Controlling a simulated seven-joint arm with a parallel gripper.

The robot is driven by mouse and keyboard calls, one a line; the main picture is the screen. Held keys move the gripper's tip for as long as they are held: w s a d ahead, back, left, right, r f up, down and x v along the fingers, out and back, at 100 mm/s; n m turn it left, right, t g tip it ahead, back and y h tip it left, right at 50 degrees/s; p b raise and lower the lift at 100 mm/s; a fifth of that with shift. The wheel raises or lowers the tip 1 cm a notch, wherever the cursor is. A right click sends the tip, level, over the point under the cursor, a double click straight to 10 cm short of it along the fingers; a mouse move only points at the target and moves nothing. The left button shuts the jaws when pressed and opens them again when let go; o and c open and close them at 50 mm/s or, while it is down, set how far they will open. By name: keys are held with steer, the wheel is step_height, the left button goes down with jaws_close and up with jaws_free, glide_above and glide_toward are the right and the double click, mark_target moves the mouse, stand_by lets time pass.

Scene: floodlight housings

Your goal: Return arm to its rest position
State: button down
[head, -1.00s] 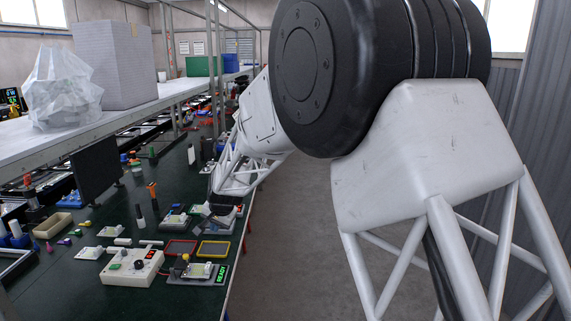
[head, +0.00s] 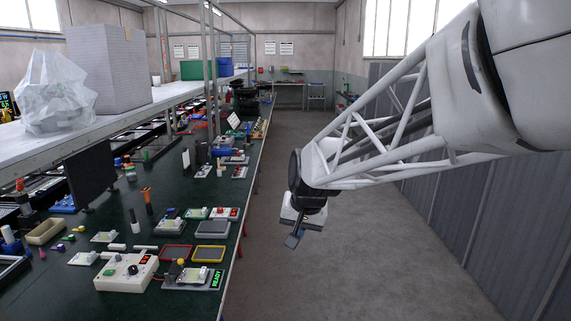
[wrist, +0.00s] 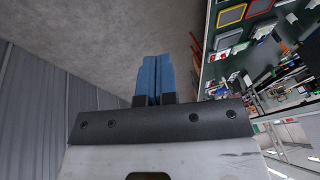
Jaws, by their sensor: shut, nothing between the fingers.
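My gripper (head: 293,240) hangs over the open floor, to the right of the green workbench (head: 140,235) in the head view. Its blue fingers are closed together with nothing between them, as the wrist view (wrist: 155,78) shows. The gripper is apart from the bench and from everything on it. My white lattice arm reaches in from the upper right.
On the bench stand a control box (head: 127,272), a fixture with a green READY display (head: 192,276), a red-rimmed tray (head: 176,252) and a yellow-rimmed tray (head: 208,253). A grey corrugated wall (head: 470,220) bounds the right side. The concrete floor (head: 345,270) between is clear.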

steer(key=s+d, duration=0.5)
steer(key=s, duration=0.4)
steer(key=s+d+f+h, duration=0.1)
steer(key=s+d, duration=0.4)
steer(key=s, duration=0.4)
steer(key=s+d+h, duration=0.1)
steer(key=s+d, duration=0.4)
steer(key=s, duration=0.4)
steer(key=shift+s+d+f+n+g, duration=0.2)
steer(key=shift+s+d+n+g, duration=0.05)
steer(key=shift+d+n+g, duration=0.15)
steer(key=shift+w+a, duration=0.1)
stand_by(0.4)
